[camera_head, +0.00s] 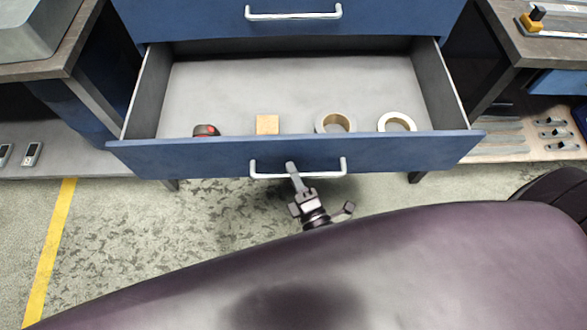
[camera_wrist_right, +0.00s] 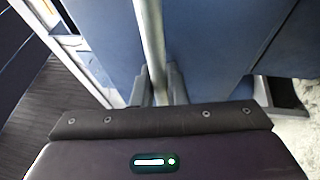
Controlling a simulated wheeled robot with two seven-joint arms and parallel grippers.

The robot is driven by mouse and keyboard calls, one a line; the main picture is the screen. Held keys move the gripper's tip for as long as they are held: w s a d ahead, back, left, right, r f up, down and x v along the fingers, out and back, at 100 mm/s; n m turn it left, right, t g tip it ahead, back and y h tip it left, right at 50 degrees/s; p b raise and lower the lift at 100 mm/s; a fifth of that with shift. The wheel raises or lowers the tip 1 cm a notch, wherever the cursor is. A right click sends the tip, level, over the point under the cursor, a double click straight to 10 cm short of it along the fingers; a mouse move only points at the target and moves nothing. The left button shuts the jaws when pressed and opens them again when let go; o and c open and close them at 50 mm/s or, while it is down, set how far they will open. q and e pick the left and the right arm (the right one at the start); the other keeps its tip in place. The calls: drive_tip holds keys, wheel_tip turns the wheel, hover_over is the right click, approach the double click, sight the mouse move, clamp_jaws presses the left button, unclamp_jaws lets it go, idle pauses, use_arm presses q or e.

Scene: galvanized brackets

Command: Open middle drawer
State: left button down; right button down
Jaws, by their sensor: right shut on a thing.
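A blue drawer (camera_head: 210,158) is pulled well out of the cabinet in the head view, so its grey inside shows. Its pale metal bar handle (camera_head: 328,174) runs along the front. My right gripper (camera_head: 294,172) is shut on this handle near its middle. In the right wrist view the handle (camera_wrist_right: 152,40) passes between the two fingers of my right gripper (camera_wrist_right: 159,88). Another blue drawer front (camera_head: 390,15) with its own bar handle (camera_head: 293,15) is above the open drawer and set back. My left gripper is not in view.
Inside the open drawer are a red and black object (camera_head: 206,130), a wooden block (camera_head: 267,124) and two pale rings, one left (camera_head: 321,122) and one right (camera_head: 383,122). Workbenches flank the cabinet, left (camera_head: 45,70) and right (camera_head: 515,45). Speckled floor (camera_head: 130,225) lies in front.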

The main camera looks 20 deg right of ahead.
drive_tip(key=c, duration=1.5)
unclamp_jaws()
drive_tip(key=shift+o, duration=0.2)
